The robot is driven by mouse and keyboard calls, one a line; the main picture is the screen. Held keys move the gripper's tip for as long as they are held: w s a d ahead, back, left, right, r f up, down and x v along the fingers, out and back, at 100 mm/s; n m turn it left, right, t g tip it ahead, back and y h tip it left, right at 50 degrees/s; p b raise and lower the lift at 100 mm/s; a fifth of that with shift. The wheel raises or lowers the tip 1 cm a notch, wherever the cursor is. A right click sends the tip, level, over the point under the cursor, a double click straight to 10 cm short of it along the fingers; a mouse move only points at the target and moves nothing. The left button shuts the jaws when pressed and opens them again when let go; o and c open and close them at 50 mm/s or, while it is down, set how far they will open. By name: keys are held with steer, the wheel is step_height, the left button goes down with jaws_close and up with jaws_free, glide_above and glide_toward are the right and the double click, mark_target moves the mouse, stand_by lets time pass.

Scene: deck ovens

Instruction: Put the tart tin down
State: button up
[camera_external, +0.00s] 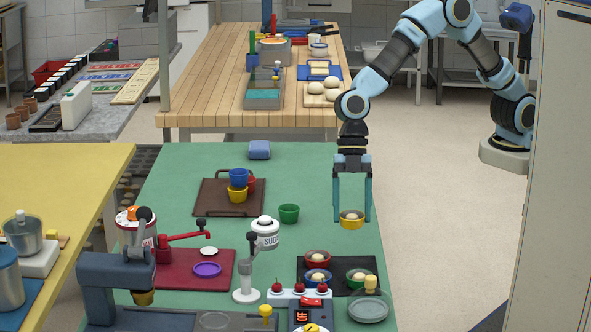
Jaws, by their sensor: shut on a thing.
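My gripper (352,212) points straight down near the right edge of the green table. Its two fingers are shut on a yellow tart tin (352,225) with a pale filling, one finger at each side. The tin looks upright and seems held above the table; the exact height is hard to judge. In front of it, a black tray (308,265) holds a red tin (317,263), a blue tin (318,282) and a green tin (357,283), each with a pale ball in it.
A green cup (289,214) stands left of the held tin. A sugar jar (265,236), a small stand with red cherries (299,294) and a glass dish (369,308) stand nearer the front. A brown tray (214,210) holds coloured cups. Green table surface (300,170) is clear behind.

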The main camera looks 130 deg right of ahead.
steer(key=shift+r, duration=0.35)
steer(key=shift+d, duration=0.35)
steer(key=s+d+m+h+b, duration=0.1)
steer(key=s+d+m+h, duration=0.2)
steer(key=d, duration=1.1)
steer(key=s+d+m, duration=0.4)
steer(key=d+m, duration=0.2)
steer(key=d, duration=0.7)
steer(key=s+d+m+h+b, duration=0.1)
steer(key=s+d+m+h, duration=0.2)
steer(key=d, duration=1.1)
steer(key=s+d+m, duration=0.6)
steer(key=s+d, duration=0.6)
steer(key=d, duration=0.1)
steer(key=shift+h, duration=0.3)
steer(key=f, duration=0.2)
steer(key=f+p, duration=0.1)
steer(key=f, duration=0.3)
steer(key=shift+s+d+p, duration=0.1)
steer(key=shift+d+p, duration=0.2)
steer(key=shift+d, duration=0.1)
steer(key=shift+f+p, duration=0.5)
steer(key=shift+f, duration=1.55)
steer(key=shift+f, duration=0.1)
